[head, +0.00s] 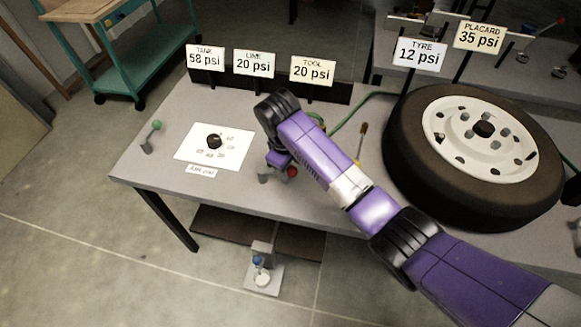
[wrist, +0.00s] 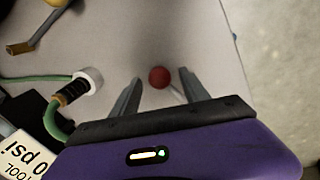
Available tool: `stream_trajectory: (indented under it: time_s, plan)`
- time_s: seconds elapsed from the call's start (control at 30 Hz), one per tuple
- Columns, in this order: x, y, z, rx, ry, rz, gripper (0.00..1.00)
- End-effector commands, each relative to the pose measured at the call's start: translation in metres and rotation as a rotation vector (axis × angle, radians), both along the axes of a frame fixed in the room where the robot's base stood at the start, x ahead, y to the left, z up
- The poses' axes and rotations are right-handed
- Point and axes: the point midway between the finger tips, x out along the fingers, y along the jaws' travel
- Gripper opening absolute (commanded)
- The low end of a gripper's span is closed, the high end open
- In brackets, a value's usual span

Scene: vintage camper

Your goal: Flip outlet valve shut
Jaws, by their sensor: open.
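A small lever valve with a red ball knob (head: 292,172) stands near the front edge of the workbench. In the wrist view the red knob (wrist: 159,77) lies between my two open fingers, with space visible on both sides. My gripper (wrist: 160,80) is open and holds nothing. In the head view my gripper (head: 280,162) is low over the bench beside the red knob, its fingers mostly hidden. A second lever with a green knob (head: 155,125) stands at the bench's left end. No label on either lever names it as the outlet.
A dial card (head: 214,147) lies on the bench (head: 150,172). Placards stand behind it, including the tool placard (head: 313,70) reading 20 psi. A green hose (head: 350,112) and a yellow-handled tool (head: 361,140) lie behind my arm. A large tyre (head: 415,165) fills the right side.

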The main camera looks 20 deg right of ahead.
Motion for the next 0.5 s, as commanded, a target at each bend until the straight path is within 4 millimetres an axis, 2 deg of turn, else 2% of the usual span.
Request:
stream_trajectory:
  time_s: [0.13,0.4,0.5]
  plan:
    - [0.0007,-0.0015,-0.0096,0.000,0.000,0.000,0.53]
    - [0.0012,-0.0016,-0.0111,0.001,-0.001,0.000,0.53]
    - [0.0012,-0.0015,-0.0110,0.001,-0.001,0.000,0.36]
